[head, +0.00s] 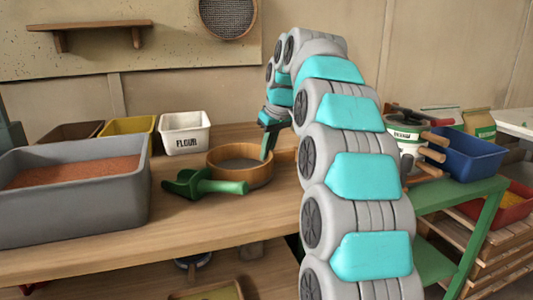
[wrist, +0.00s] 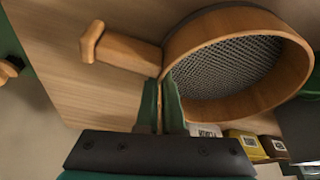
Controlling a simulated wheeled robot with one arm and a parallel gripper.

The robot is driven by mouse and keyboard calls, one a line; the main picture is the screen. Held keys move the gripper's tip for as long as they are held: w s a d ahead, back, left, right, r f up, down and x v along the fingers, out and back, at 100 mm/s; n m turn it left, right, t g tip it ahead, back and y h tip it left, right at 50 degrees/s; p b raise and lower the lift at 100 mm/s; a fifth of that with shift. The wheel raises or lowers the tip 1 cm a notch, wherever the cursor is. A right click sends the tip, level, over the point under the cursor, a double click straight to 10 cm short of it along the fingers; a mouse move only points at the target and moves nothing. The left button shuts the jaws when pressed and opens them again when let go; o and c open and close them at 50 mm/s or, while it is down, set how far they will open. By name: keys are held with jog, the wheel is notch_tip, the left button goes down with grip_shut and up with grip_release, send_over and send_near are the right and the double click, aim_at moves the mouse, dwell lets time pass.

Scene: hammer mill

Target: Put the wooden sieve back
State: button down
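The wooden sieve (head: 240,166) sits on the wooden workbench, a round rim with grey mesh; its short handle (head: 285,156) points right. In the wrist view, the sieve (wrist: 240,65) fills the upper right and its handle (wrist: 125,48) the upper left. My gripper (head: 268,143) reaches down to the rim near the handle. In the wrist view, its green fingers (wrist: 161,92) are close together, one on each side of the rim wall, and look shut on it. The exact contact is partly hidden.
A green scoop (head: 205,186) lies just in front of the sieve. A grey tub (head: 75,205) of reddish grain and a white FLOUR bin (head: 185,133) stand left. Another round sieve (head: 228,16) hangs on the wall beside a shelf (head: 90,25). A blue bin (head: 465,155) stands right.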

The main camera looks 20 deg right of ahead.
jog(key=c, duration=1.5)
grip_release()
jog(key=shift+f, duration=0.15)
jog(key=o, duration=0.4)
jog(key=shift+o, duration=0.2)
